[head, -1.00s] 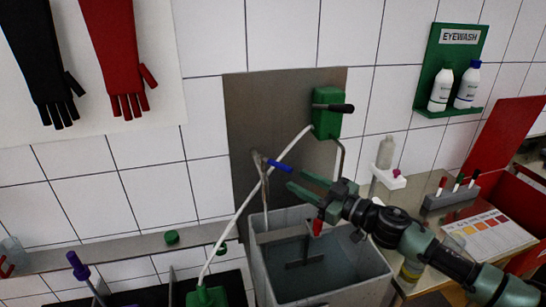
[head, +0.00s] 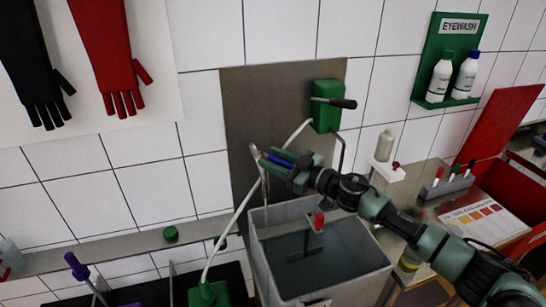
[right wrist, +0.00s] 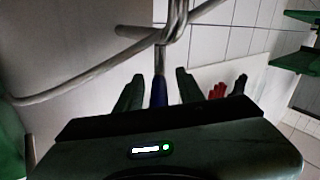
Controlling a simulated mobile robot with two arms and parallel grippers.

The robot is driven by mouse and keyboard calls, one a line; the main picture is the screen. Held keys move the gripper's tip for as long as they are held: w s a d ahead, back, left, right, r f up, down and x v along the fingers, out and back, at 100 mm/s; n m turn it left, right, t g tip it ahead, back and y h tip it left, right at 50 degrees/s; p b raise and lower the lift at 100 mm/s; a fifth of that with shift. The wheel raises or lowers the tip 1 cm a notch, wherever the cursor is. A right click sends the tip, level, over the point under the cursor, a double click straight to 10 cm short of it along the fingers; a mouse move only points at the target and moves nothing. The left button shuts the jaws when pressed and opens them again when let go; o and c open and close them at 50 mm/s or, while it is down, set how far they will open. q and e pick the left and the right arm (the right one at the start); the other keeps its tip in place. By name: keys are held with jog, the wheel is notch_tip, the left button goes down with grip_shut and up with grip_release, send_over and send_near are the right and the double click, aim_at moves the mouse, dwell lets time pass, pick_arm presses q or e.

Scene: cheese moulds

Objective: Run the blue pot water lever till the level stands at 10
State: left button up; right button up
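The blue lever (head: 279,158) sits on a bent metal pipe (head: 256,160) above a grey open tank (head: 378,270). My right gripper (head: 276,160) is at the lever, its green fingers on either side of it. In the right wrist view the blue lever (right wrist: 159,93) stands between the two fingers (right wrist: 159,88), with narrow gaps seeming to show, so the fingers look open around it. The tank holds dark water (head: 330,262). A red-topped piece (head: 318,222) stands in it; no level numbers are readable. My left gripper is not in view.
A green box with a black-handled lever (head: 343,103) is on the metal wall panel behind. A white hose (head: 238,211) runs down to a green unit (head: 208,294). A bottle on a wall shelf (head: 388,172) and a marker rack (head: 446,187) are at right.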

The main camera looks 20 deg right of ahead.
jog(key=shift+d, duration=0.1)
jog(key=shift+c, duration=1)
grip_shut()
jog(key=shift+r, duration=0.15)
